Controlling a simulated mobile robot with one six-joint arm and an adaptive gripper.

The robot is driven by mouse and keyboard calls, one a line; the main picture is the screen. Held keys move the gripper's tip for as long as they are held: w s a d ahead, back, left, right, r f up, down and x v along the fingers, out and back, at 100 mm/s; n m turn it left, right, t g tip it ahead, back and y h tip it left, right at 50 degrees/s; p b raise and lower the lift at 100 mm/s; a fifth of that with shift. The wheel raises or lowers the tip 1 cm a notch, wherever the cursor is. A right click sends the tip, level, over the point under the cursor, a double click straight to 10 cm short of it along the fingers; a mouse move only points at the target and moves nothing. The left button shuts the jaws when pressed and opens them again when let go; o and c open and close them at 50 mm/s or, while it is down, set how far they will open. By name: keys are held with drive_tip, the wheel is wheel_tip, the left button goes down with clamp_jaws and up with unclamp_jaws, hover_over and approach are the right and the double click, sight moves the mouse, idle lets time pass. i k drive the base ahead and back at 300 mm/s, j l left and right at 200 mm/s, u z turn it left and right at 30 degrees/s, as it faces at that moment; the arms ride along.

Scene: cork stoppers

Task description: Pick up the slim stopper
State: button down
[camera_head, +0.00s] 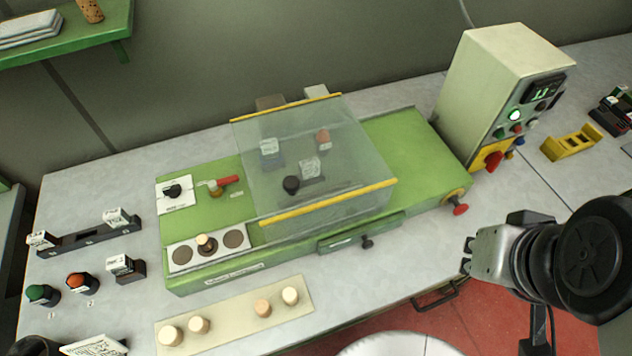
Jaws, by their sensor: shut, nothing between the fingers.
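Several pale cork stoppers stand on a beige strip at the front of the table: two at its left end, one (170,335) and another (199,325), and two toward its right end, a tanner one (263,307) and a paler one (290,296). They look close in size, and I cannot tell which is the slim stopper. Another pale-topped piece (206,243) stands in the middle of a white plate with dark round spots. My gripper (467,257) is at the right, shut and empty, over the table's front edge, well apart from the stoppers.
A green machine bed (400,130) with a clear, yellow-edged cover (330,190) stands behind the beige strip (232,318). A control box (495,85) stands at the back right. Small labelled holders and knobs are at the left. A round white top (400,345) is below the front edge.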

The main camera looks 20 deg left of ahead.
sight(207, 244)
drive_tip(key=u, duration=2.15)
drive_tip(key=i+j+z, duration=0.15)
drive_tip(key=j+z, duration=0.15)
